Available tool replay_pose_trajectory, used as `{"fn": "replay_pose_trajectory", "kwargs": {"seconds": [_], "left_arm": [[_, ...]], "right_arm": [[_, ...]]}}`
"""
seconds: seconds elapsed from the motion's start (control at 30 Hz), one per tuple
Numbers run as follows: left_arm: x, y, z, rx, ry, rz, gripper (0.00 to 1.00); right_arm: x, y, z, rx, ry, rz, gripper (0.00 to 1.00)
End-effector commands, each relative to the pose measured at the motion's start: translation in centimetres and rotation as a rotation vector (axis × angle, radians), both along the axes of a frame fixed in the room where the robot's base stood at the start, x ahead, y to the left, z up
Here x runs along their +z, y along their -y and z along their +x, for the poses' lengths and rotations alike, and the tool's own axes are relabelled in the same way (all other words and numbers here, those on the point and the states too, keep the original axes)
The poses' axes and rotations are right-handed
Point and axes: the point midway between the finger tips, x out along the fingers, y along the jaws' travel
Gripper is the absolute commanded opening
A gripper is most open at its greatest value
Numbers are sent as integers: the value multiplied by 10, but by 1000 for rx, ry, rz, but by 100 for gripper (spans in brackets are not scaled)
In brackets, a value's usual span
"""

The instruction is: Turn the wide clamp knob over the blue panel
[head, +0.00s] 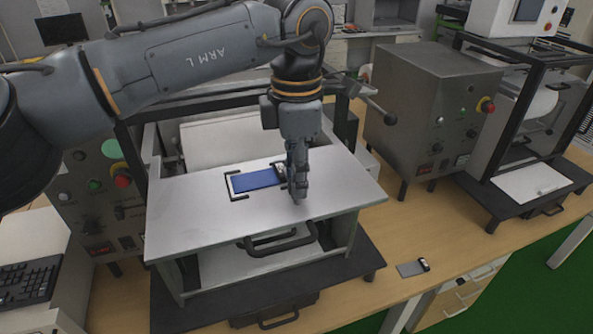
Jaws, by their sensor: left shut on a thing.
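The blue panel (255,180) lies flat on the light metal top plate (190,215) of the test machine, inside a dark bracket frame. My left gripper (297,190) points down at the panel's right end, with its fingers close together. It is shut on the clamp knob, which is mostly hidden behind the fingers; a small dark and silver part of the clamp (281,170) shows beside them. My right gripper is not in view.
A black handle (280,241) sticks out at the machine's front. A grey control box (430,100) with a red button stands to the right. A small grey and black item (412,268) lies on the wooden bench at the front right. A keyboard (28,281) is at the lower left.

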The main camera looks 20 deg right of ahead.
Motion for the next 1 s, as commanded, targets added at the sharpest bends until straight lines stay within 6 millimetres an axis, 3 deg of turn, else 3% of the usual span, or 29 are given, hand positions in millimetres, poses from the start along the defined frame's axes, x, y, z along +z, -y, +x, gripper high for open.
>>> {"fn": "replay_pose_trajectory", "kwargs": {"seconds": [0.77, 0.8, 0.9, 1.0], "left_arm": [[-1, 0, 0, -96, -1, 1, 0], [-1, 0, 0, -96, -1, 1, 37], [-1, 0, 0, -96, -1, 1, 52], [0, 0, 0, -95, -1, 1, 52]], "right_arm": [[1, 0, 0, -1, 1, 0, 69], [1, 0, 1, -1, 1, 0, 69], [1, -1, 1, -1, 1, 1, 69], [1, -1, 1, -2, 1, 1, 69]]}}
